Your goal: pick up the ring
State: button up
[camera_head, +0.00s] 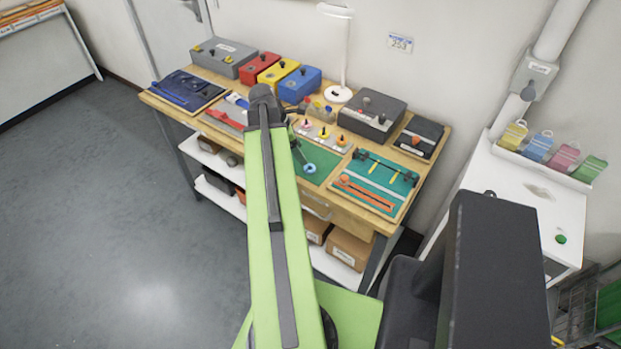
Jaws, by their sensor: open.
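A small blue ring-like piece (310,168) with a pale middle lies on the green mat (322,178) near the front middle of the workbench; I take it to be the ring. My green arm reaches over the bench from below and hides part of it.
The wooden workbench (362,218) holds grey, red, yellow and blue boxes at the back left, a white lamp (340,94), a grey box (371,116) and a teal tool board (376,181). A white cabinet (530,205) stands right. Floor is clear left.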

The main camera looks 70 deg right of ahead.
aim_at(307, 170)
jog(key=b+x, duration=0.1)
jog(key=x, duration=0.2)
jog(key=shift+r, duration=0.15)
jog(key=b+x, duration=0.5)
jog(key=shift+f, duration=0.25)
jog(key=shift+r, duration=0.2)
grip_shut()
jog(key=shift+r+p, duration=0.15)
jog(key=shift+p, duration=0.15)
